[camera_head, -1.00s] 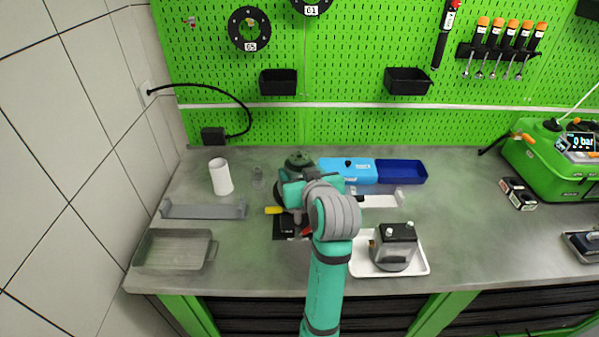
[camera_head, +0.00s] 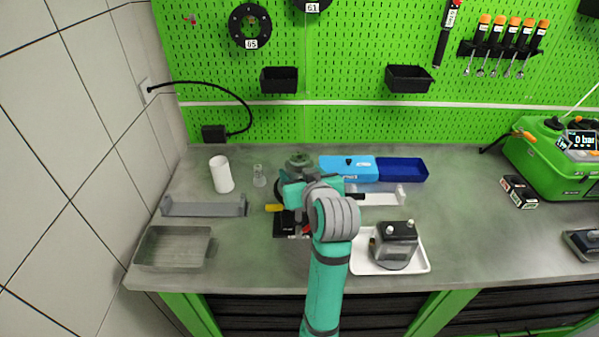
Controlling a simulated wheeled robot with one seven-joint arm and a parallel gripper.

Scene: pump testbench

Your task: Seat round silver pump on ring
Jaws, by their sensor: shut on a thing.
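My gripper (camera_head: 292,193) is near the middle of the bench, seen from behind my teal arm. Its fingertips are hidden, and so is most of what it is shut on. A black plate (camera_head: 283,229) lies on the bench just below my gripper, partly covered by my wrist. A small red part shows at its right side. I cannot make out a ring there. A pump with a silver rounded body and a black top (camera_head: 394,248) stands upright in the white tray (camera_head: 421,266) at the right, apart from my gripper. A grey-green round shape (camera_head: 298,162) shows behind my gripper.
A white cylinder (camera_head: 221,175), a small clear bottle (camera_head: 259,177), a grey bracket (camera_head: 203,208) and a grey bin (camera_head: 172,247) stand at the left. A yellow handle (camera_head: 273,208) is beside my gripper.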

